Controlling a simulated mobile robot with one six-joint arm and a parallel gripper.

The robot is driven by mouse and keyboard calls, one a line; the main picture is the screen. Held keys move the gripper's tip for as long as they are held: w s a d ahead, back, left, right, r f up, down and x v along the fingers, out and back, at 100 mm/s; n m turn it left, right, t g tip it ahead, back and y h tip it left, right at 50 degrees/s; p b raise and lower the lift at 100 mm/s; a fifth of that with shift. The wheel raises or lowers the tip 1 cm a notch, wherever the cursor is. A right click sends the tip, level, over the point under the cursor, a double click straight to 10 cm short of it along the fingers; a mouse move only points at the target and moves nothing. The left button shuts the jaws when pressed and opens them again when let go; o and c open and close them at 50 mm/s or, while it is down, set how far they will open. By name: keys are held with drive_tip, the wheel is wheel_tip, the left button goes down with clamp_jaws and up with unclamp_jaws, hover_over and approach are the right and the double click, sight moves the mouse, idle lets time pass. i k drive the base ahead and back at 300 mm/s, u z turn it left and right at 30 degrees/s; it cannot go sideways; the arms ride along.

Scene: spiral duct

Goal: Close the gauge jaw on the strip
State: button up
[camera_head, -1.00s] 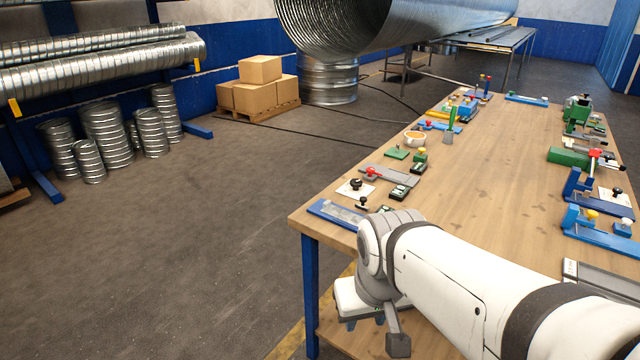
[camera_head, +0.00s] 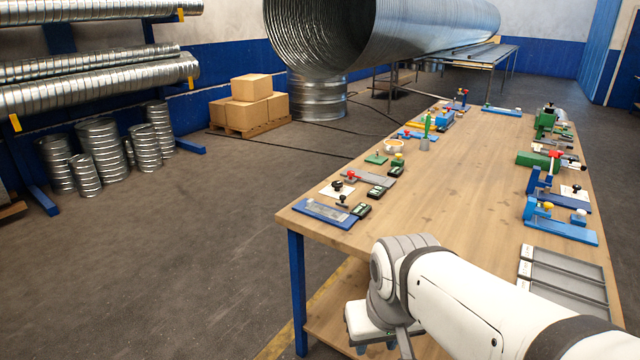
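A blue plate with a pale metal strip-like piece (camera_head: 325,213) lies at the near left corner of the wooden bench (camera_head: 455,170). Beside it are a white card with a black knob (camera_head: 338,188), a grey flat tool with a red knob (camera_head: 370,177) and small dark boxes with displays (camera_head: 362,210). I cannot tell which piece is the gauge jaw. My gripper (camera_head: 375,347) is low, past the bench's near edge and apart from these tools. Its fingers are mostly hidden below my wrist and cut by the frame.
Blue fixtures (camera_head: 560,231) and a grey compartment tray (camera_head: 565,280) line the bench's right side. Green and blue tools stand farther back. The bench middle is clear. Cardboard boxes (camera_head: 250,103) and spiral ducts (camera_head: 100,90) are on the left, with open floor between.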

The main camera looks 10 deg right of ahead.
sight(342, 197)
drive_tip(key=i, duration=1.35)
drive_tip(key=u, duration=0.05)
